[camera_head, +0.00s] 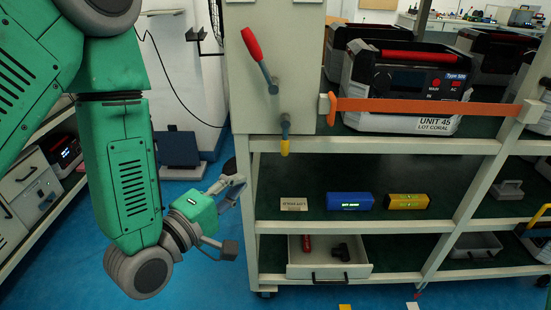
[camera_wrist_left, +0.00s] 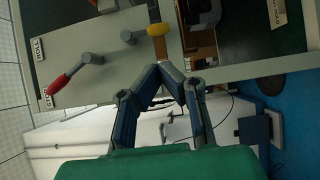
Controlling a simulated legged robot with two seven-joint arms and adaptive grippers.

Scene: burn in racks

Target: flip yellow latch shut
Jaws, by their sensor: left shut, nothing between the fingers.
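The yellow latch (camera_head: 285,140) is a short grey lever with a yellow tip on the pale end panel of the rack. In the head view its tip hangs down from the pivot. In the left wrist view the yellow tip (camera_wrist_left: 158,29) lies at the top, beyond the fingers. My left gripper (camera_head: 238,181) is to the left of the latch and lower in the head view, apart from it. Its fingers (camera_wrist_left: 160,69) come together at the tips with nothing between them. My right gripper is not in view.
A red-handled lever (camera_head: 252,45) sits above the latch on the same panel and also shows in the wrist view (camera_wrist_left: 60,83). An orange strap (camera_head: 430,106) crosses the shelf front before the unit labelled 45. An open drawer (camera_head: 328,271) juts out below.

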